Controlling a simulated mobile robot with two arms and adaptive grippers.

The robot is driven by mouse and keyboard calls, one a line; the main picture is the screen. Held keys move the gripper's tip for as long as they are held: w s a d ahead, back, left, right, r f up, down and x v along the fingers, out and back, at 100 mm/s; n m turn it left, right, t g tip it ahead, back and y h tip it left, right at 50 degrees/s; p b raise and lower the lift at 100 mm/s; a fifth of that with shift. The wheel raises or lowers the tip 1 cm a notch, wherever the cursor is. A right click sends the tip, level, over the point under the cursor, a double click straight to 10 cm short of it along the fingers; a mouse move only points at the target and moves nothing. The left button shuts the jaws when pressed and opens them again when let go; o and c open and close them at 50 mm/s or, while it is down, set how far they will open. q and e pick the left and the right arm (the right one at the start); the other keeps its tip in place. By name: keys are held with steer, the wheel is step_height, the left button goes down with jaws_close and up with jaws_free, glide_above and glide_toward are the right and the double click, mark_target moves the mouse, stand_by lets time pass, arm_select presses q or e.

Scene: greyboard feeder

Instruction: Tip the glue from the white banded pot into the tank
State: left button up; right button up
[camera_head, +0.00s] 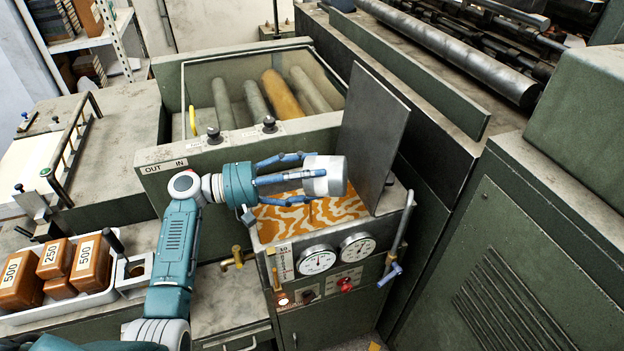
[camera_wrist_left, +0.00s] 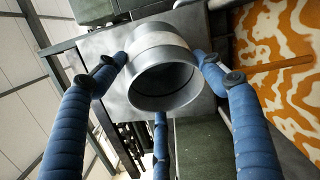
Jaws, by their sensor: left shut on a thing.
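The pot (camera_head: 325,176) is pale grey with a whitish band and lies on its side in the air. My left gripper (camera_head: 300,176) is shut around it, blue fingers along its sides. In the left wrist view the pot (camera_wrist_left: 160,45) shows a round, dark, recessed end towards the camera. The tank (camera_head: 265,233) is below the pot, its top filled with an orange and white swirled surface, also seen at right in the wrist view. No stream of glue shows. My right gripper is not in view.
A grey metal plate (camera_head: 368,140) stands upright at the tank's back right, close to the pot. Gauges (camera_head: 317,260) and a valve pipe (camera_head: 398,240) are on the tank's front. Rollers lie behind the framed screen (camera_head: 262,85). A white tray (camera_head: 70,302) holds several brown containers at left.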

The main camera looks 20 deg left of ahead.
arm_select(q)
steer(key=a+n+t+h+b, duration=0.1)
steer(key=b, duration=0.2)
steer(key=shift+h, duration=0.4)
steer(key=shift+r, duration=0.1)
stand_by(0.4)
stand_by(1.4)
steer(key=shift+s, duration=0.15)
stand_by(2.0)
